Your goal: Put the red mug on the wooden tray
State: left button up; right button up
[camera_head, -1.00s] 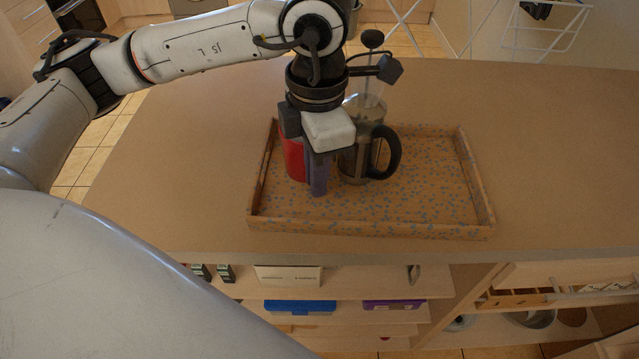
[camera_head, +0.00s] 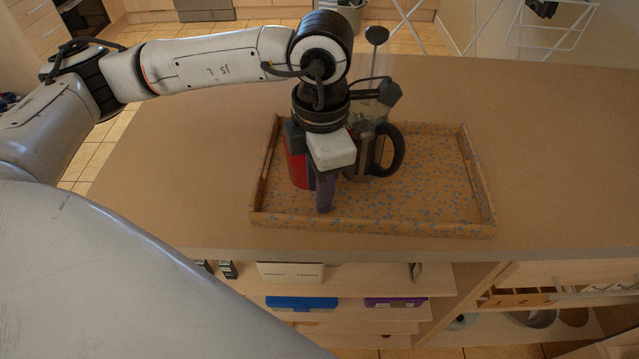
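The red mug (camera_head: 297,169) stands at the left side of the wooden tray (camera_head: 375,228), inside its rim. Only a strip of its left side shows; my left gripper hides the rest. My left gripper (camera_head: 322,194) points down over the tray, just in front and to the right of the mug. One dark purple finger shows clearly, reaching lower in the picture than the mug's base. The other finger is mostly hidden, so I cannot tell the gap between them or whether they touch the mug. My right gripper is not in view.
A glass French press (camera_head: 363,160) with a black handle and tall plunger stands on the tray, close behind and right of my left gripper. The tray's right part is bare. The counter (camera_head: 560,150) is clear around the tray. Open shelves (camera_head: 370,285) lie below its front edge.

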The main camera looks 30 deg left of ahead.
pick_arm(q)
notch_tip(320, 180, up, 12)
jog(key=shift+s+d+r, duration=0.15)
jog(key=shift+d, duration=0.05)
